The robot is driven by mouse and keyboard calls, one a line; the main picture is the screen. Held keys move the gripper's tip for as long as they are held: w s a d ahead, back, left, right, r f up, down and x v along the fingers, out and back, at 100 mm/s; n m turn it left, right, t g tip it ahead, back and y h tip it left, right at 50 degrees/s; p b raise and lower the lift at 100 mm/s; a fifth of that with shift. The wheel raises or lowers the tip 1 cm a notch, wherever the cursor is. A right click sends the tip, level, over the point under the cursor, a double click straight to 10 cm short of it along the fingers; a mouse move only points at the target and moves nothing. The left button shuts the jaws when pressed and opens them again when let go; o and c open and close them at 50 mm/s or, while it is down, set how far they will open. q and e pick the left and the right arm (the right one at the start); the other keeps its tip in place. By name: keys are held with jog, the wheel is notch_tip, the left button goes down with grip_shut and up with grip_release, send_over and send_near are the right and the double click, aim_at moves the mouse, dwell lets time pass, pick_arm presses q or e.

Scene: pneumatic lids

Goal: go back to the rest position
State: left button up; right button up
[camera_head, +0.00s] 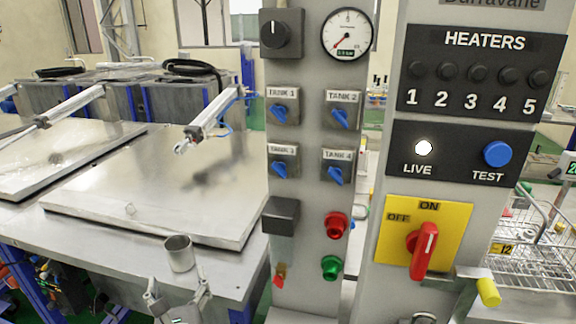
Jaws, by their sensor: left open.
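My left gripper (178,293) is at the bottom edge, left of centre. Its two fingers point up and stand apart, open, with nothing seen between them. A small metal cup (180,254) shows just above the fingertips in the picture, at the front edge of the steel table; I cannot tell the exact gap between them. A small grey part at the bottom edge, below the yellow switch plate, may be the tip of my right gripper; too little shows to tell its state.
A control column with tank knobs (285,113) and a gauge (347,34) stands in the middle. A heater panel (478,72), a red rotary switch (424,250) and a yellow-ended lever (488,292) are to the right. Metal lids (95,205) lie left; a wire basket (525,262) is far right.

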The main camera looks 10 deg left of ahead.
pick_arm(q)
jog(key=s+d+f+n+g+h, duration=0.1)
jog(key=s+f+n+g+h, duration=0.2)
jog(key=s+f+n+g, duration=0.75)
jog(key=s+d+f+n+g+h, duration=0.1)
jog(key=s+d+f+n+h, duration=0.25)
jog(key=s+n, duration=0.4)
jog(key=s+d+f+n+g+h, duration=0.1)
jog(key=s+d+f+n+h, duration=0.3)
jog(key=n, duration=0.6)
jog(key=s+d+f+g+y, duration=0.1)
jog(key=s+f+y, duration=0.15)
jog(key=f, duration=2.35)
jog(key=s+a+f+g, duration=0.1)
jog(key=s+a+f, duration=0.1)
jog(key=s+f, duration=1.3)
jog(key=shift+s+a+f, duration=0.25)
jog(key=shift+s+a, duration=0.05)
jog(key=shift+s, duration=0.8)
